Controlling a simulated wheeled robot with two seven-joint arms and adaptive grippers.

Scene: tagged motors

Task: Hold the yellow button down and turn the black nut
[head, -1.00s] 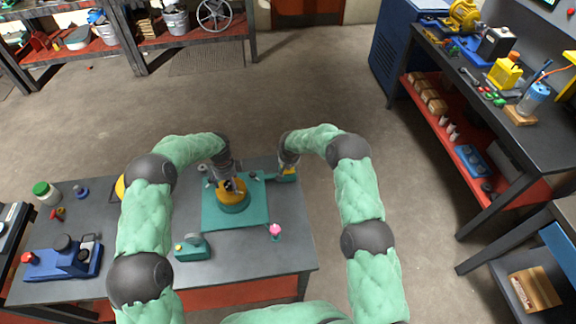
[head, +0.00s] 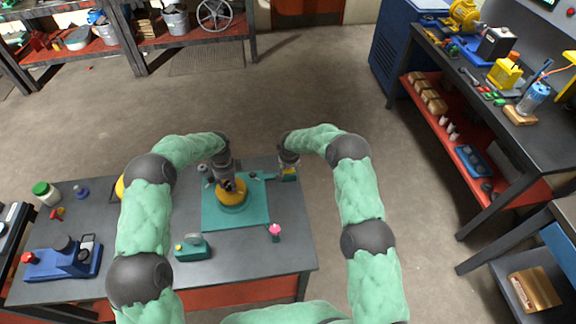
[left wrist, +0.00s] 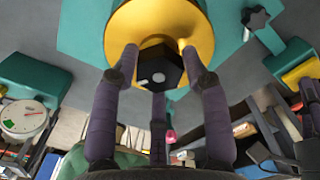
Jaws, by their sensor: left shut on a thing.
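The black nut (left wrist: 158,66) is a dark hexagonal piece at the centre of a round yellow motor top (left wrist: 190,22). The motor (head: 231,196) stands on a teal plate (head: 250,213) on the grey table. My left gripper (head: 229,184) points down at it, and in the left wrist view its purple fingers are closed around the nut. The yellow button (head: 289,177) is on a small teal block at the plate's far right. My right gripper (head: 289,167) is directly over the button; its fingertips are too small to read, and contact is unclear.
A teal device (head: 193,247) and a pink-topped piece (head: 275,231) stand near the table's front. A blue machine (head: 65,259) and a green-lidded jar (head: 46,192) are at the left.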

